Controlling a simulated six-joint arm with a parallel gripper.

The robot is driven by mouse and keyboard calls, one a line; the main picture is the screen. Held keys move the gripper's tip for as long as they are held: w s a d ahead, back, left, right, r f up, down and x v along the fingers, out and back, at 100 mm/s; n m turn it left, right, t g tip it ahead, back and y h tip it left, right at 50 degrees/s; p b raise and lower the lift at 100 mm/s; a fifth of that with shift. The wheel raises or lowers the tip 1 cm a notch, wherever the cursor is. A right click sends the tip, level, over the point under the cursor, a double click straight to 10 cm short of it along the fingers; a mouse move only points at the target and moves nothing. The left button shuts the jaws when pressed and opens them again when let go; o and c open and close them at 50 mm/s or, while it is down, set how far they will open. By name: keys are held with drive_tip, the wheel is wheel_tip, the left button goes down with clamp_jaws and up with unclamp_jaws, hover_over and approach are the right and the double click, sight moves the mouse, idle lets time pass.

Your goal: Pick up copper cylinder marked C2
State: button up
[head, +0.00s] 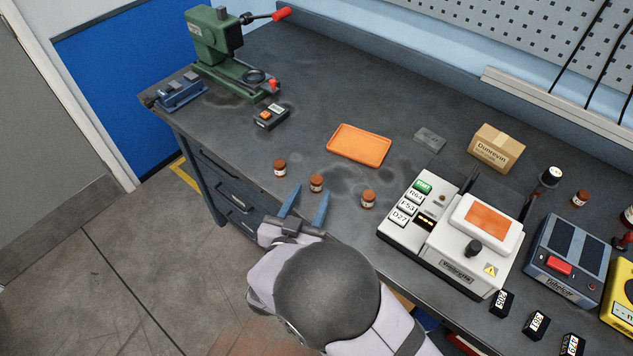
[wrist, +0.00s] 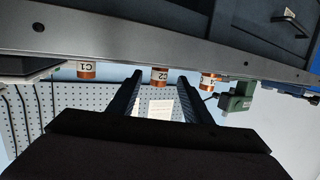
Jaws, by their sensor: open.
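The copper cylinder marked C2 (wrist: 159,75) shows in the wrist view between my two fingertips, beyond them. By its place it is the middle of three cylinders near the bench's front edge in the head view (head: 317,184). A cylinder marked C1 (wrist: 86,70) is at its left in the wrist view, and a third (wrist: 208,81), its mark unclear, is at its right. My gripper (head: 312,191) is open and empty, its blue fingers pointing at the middle cylinder. I cannot tell whether the fingertips are beside it or just short of it.
The wrist view is upside down, with the bench edge (wrist: 130,42) across the top. An orange tray (head: 358,144) lies behind the cylinders. A white machine (head: 428,251) stands at right, a black box with an orange button (head: 271,117) at left. Another copper cylinder (head: 580,198) stands far right.

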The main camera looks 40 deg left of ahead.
sight(315, 187)
drive_tip(key=x, duration=0.1)
drive_tip(key=p+x, duration=0.1)
drive_tip(key=x, duration=0.1)
drive_tip(key=p+x, duration=0.1)
drive_tip(key=shift+w+r, duration=0.25)
drive_tip(key=shift+w, duration=0.05)
drive_tip(key=shift+w+a+f, duration=0.1)
drive_tip(key=shift+w+a, duration=0.1)
drive_tip(key=shift+w, duration=0.1)
clamp_jaws()
